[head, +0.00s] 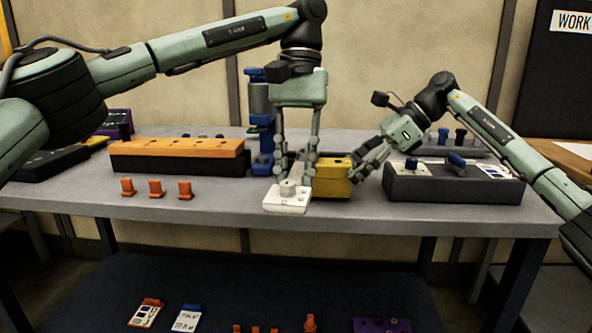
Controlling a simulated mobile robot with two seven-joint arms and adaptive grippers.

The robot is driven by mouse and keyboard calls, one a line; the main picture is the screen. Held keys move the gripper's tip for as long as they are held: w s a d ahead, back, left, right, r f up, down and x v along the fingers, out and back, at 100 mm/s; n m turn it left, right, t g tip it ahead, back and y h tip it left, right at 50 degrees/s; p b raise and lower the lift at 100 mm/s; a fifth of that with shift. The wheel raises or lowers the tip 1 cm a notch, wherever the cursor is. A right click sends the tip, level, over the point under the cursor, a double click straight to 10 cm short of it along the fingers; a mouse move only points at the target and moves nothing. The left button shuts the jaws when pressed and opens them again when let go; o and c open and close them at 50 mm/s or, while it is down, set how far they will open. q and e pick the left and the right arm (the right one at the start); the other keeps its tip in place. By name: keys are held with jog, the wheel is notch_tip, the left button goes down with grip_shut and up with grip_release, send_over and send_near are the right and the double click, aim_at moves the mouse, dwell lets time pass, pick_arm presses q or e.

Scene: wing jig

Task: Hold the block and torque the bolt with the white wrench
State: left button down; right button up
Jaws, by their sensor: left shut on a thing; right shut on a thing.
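A yellow block (331,184) is near the table's front edge, right of the middle, with a small dark mark on its top. My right gripper (357,168) reaches from the right and is shut on the block's right end. My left gripper (294,184) points down, shut on a flat white piece with a round raised hub (287,203), which I take for the white wrench. This white piece is in front of the block's left end and overlaps the table edge in the picture. I cannot make out the bolt, or whether wrench and block touch.
A dark tray (440,187) with blue parts and white cards stands at the right. A long orange bar on a black base (178,158) lies at the left, with several small orange pieces (156,189) before it. A blue and grey device (262,130) stands behind my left gripper.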

pick_arm(q)
jog(key=shift+r, duration=3.4)
pick_arm(e)
jog(key=shift+r, duration=0.15)
pick_arm(q)
jog(key=shift+r, duration=0.15)
pick_arm(e)
jog(key=shift+f, duration=0.25)
jog(key=o, duration=1.7)
jog(key=shift+o, duration=0.5)
jog(key=shift+f, duration=0.15)
